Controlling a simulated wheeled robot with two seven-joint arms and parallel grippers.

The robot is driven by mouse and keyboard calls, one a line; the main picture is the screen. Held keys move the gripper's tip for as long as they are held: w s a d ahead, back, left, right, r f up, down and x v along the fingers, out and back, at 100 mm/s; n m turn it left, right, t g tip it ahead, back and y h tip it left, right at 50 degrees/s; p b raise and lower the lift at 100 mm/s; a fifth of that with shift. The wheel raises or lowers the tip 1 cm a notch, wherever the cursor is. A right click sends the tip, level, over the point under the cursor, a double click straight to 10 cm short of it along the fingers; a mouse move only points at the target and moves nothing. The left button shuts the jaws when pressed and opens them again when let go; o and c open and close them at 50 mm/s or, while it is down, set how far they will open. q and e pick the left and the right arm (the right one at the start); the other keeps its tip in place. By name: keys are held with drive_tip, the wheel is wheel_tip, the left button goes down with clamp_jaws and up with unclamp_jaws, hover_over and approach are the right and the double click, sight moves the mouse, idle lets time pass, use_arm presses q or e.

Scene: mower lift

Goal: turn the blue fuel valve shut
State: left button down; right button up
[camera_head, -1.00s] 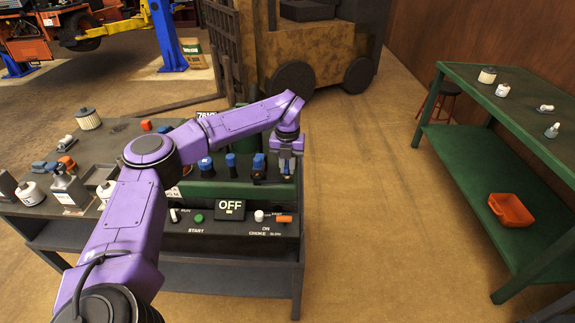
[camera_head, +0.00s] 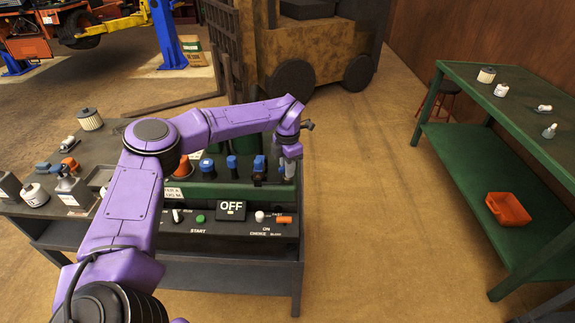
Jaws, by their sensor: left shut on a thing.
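Which way the valve's handle points cannot be told. Other blue-topped parts stand in a row to the left of my gripper, one of them (camera_head: 259,164) close beside it. My right gripper is not in view.
Floor between is clear.

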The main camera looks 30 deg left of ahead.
use_arm(q)
drive_tip(key=m+p, duration=0.1)
drive_tip(key=m, duration=0.5)
drive_tip(key=shift+r+p, duration=0.1)
drive_tip(key=shift+p, duration=0.2)
drive_tip(key=shift+m, duration=0.3)
drive_tip(key=c, duration=1.1)
unclamp_jaws()
drive_tip(key=shift+c, duration=0.2)
wheel_tip(320, 180, up, 10)
drive_tip(key=b, duration=0.2)
drive_tip(key=shift+r, duration=0.25)
